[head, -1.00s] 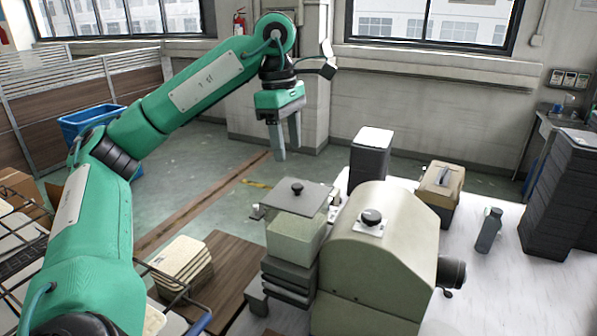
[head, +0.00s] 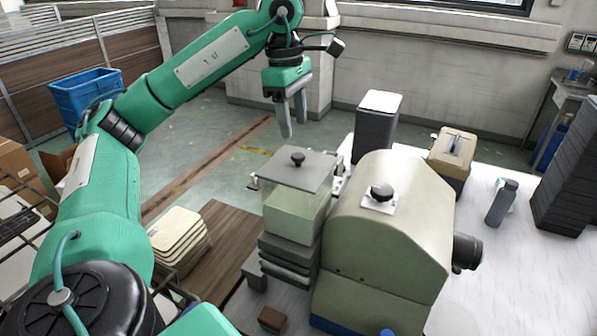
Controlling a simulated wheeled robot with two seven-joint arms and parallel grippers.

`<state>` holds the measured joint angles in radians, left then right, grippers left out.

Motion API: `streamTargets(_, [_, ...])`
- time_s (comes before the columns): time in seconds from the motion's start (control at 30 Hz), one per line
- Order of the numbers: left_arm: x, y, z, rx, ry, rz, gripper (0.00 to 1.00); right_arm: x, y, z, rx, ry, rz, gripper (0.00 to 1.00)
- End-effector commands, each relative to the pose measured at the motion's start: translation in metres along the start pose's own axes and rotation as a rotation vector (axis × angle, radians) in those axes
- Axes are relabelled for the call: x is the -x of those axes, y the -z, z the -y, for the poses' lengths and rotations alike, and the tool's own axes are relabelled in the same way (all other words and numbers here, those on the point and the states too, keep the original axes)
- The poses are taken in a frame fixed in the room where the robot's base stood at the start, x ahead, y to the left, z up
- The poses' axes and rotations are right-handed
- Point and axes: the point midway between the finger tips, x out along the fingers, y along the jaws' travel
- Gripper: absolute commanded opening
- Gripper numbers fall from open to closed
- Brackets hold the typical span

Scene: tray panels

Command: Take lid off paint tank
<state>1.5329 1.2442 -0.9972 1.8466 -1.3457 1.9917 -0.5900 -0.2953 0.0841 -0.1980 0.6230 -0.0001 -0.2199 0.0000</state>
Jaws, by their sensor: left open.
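The paint tank (head: 295,217) is a pale green box standing left of a large cream machine (head: 385,235). A flat grey lid (head: 285,172) with a black knob (head: 298,159) lies on top of the tank. My left gripper (head: 294,130) hangs above and just behind the lid, fingers pointing down. It is open and empty, apart from the knob. The cream machine has a similar black knob (head: 381,191) on a white plate. My right gripper is not in view.
Cream panels (head: 178,240) lie stacked at left. A blue bin (head: 85,95) stands on the floor.

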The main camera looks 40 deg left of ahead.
Motion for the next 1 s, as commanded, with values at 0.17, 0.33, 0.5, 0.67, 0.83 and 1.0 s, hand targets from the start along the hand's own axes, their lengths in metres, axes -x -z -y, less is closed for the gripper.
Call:
streamTargets(0.17, [-0.016, 0.001, 0.001, 0.000, 0.001, 0.000, 0.51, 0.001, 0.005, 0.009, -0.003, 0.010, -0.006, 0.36])
streamTargets(0.33, [-0.022, -0.001, 0.001, 0.000, 0.001, -0.001, 0.51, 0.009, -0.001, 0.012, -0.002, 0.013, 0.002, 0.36])
streamTargets(0.5, [-0.041, -0.003, 0.004, 0.000, 0.002, -0.002, 0.51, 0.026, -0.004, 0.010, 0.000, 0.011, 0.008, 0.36])
streamTargets(0.67, [-0.062, -0.003, 0.004, 0.001, 0.001, 0.000, 0.51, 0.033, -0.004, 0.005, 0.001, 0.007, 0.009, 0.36])
streamTargets(0.83, [-0.070, -0.003, 0.004, 0.000, 0.000, 0.001, 0.51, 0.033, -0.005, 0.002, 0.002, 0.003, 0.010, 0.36])
streamTargets(1.0, [-0.070, -0.003, 0.004, 0.000, 0.000, 0.001, 0.45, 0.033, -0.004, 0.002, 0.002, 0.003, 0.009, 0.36])
